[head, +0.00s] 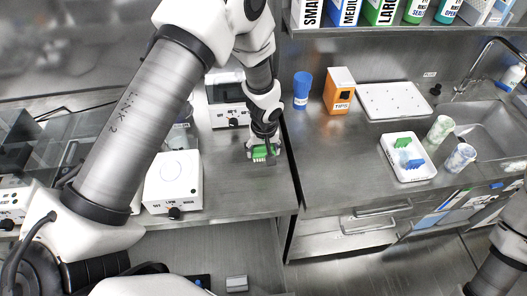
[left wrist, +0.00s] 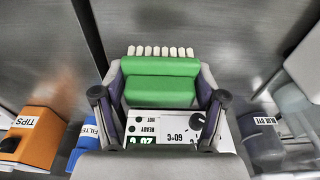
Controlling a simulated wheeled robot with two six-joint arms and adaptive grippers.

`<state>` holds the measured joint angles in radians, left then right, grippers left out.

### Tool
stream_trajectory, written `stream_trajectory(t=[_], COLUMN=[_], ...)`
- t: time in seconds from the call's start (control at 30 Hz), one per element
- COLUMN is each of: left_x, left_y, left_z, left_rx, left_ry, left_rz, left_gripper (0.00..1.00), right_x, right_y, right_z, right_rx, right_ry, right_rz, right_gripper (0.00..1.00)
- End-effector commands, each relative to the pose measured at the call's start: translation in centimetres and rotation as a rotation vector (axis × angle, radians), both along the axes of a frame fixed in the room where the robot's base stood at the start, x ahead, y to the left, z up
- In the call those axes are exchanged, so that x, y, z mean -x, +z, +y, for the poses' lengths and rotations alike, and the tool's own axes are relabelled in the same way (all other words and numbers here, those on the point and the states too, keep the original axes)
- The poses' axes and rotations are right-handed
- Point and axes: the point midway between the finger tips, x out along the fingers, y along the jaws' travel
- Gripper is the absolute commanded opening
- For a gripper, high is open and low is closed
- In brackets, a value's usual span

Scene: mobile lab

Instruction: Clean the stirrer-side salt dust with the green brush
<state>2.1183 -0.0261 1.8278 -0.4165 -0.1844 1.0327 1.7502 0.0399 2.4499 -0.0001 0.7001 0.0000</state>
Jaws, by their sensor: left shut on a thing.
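My left gripper (head: 262,146) is shut on the green brush (head: 260,154) above the steel bench, to the right of the white stirrer (head: 173,183). In the left wrist view the green brush (left wrist: 160,82) lies between the two fingers of the left gripper (left wrist: 158,98), with its pale bristles toward the top. I cannot tell whether the bristles touch the bench. I cannot make out any salt dust. Part of my right arm shows at the lower right edge, but its gripper is out of view.
A white device (head: 228,118) with a front panel stands behind the left gripper. A blue cup (head: 302,88) and an orange tips box (head: 340,90) stand on the right counter, left of a white perforated mat (head: 394,100). A white tray (head: 411,176) sits near the sink.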

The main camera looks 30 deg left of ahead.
Motion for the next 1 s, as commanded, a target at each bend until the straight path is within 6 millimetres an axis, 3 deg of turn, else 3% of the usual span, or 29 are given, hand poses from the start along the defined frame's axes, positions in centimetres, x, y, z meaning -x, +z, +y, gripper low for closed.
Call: stream_trajectory(t=[0.3,1.0], left_x=[-0.2,-0.7], left_y=[2.8,3.4], left_z=[0.1,0.1], left_rx=[0.0,-0.003], left_ry=[-0.003,-0.004], left_rz=[0.0,-0.004], left_gripper=[0.39,0.39], right_x=[0.0,0.0], right_y=[2.1,1.8], right_z=[0.0,0.0], right_rx=[0.0,0.0], right_ry=[0.0,0.0], right_rz=[0.0,0.0], right_gripper=[0.0,0.0])
